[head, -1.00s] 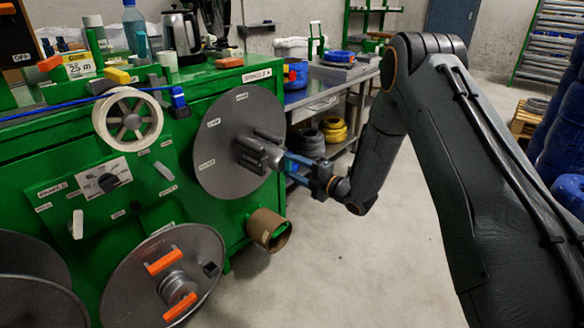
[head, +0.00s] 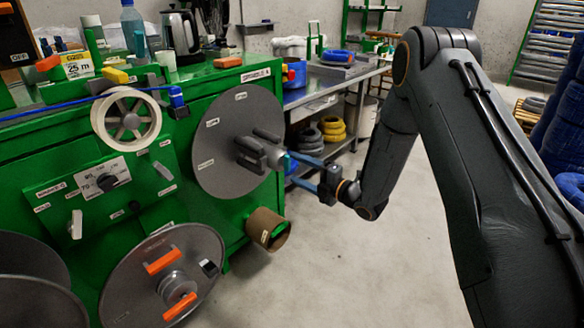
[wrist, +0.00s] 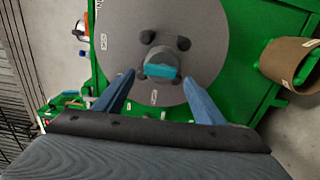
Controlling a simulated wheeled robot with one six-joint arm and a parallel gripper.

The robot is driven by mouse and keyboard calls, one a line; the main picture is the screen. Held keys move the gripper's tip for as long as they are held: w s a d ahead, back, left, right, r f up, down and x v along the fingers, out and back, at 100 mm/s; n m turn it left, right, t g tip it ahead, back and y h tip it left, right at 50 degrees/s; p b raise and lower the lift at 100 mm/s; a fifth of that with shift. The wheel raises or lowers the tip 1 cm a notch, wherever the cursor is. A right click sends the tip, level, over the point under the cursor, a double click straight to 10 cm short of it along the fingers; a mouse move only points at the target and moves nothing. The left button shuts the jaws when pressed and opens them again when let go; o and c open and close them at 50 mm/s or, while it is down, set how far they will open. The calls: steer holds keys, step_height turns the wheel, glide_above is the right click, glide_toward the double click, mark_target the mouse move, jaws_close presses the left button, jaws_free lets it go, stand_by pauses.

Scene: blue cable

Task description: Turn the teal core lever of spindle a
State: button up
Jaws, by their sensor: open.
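The teal core lever (wrist: 160,71) sits on the dark hub at the middle of a large grey disc, lying crosswise in the wrist view. Only a small teal part of the lever (head: 284,162) shows in the head view. Spindle a's grey disc (head: 213,165) stands on the front of the green cabinet; its spindle label is too small to read. My gripper (head: 291,169) is open with two blue fingers, just to the right of the hub in the head view. In the wrist view its fingertips (wrist: 158,77) lie on either side of the lever, apart from it.
A brown cardboard tube (head: 267,229) sticks out below right of the disc. A lower reel with orange handles (head: 163,281) and a white spool (head: 126,119) are on the cabinet front. A workbench with yellow coils (head: 332,128) stands behind.

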steer(key=v, duration=0.4)
steer(key=shift+s, duration=0.15)
steer(key=s+d+r+m+g+h, duration=0.1)
steer(key=d+r+m+h, duration=0.65)
steer(key=m+h, duration=0.35)
steer(key=s+d+r+m+g+h, duration=0.1)
steer(key=s+r+m+g, duration=0.3)
steer(key=s, duration=0.9)
steer(key=s+d+m+g+h, duration=0.1)
steer(key=s+m+g, duration=0.2)
steer(key=s+m, duration=0.65)
steer(key=s+d+r+m+g+h, duration=0.1)
steer(key=s+d+r+m+g, duration=0.15)
steer(key=s, duration=1.35)
steer(key=d+r+m+p, duration=0.1)
steer(key=d+r+p, duration=0.4)
steer(key=p, duration=0.8)
steer(key=shift+d+r+m, duration=0.15)
steer(key=shift+r+m, duration=0.15)
steer(key=shift+r, duration=0.1)
